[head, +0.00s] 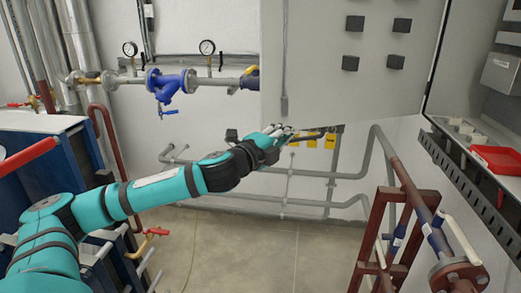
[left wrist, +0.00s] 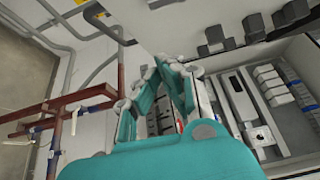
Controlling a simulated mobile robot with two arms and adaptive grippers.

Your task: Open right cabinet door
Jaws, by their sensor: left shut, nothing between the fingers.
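A light grey cabinet door (head: 320,85) with several dark square knobs fills the upper middle of the head view. It stands away from the cabinet, whose inside (head: 490,110) shows at the right. A thin vertical strip runs near the door's left edge. My left gripper (head: 288,132) is just below the door's lower edge in the picture; I cannot tell whether it touches. In the left wrist view my left gripper (left wrist: 168,68) has its fingers together and empty, with the door (left wrist: 185,25) above and the open cabinet inside (left wrist: 270,100) to the right. My right gripper is not seen.
A red tray (head: 498,160) lies on the cabinet's lower ledge. Brown pipework (head: 410,190) stands at lower right. A blue valve (head: 172,85) and pipes line the back wall. A dark blue unit (head: 45,160) stands at left. The floor (head: 240,250) between is mostly clear.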

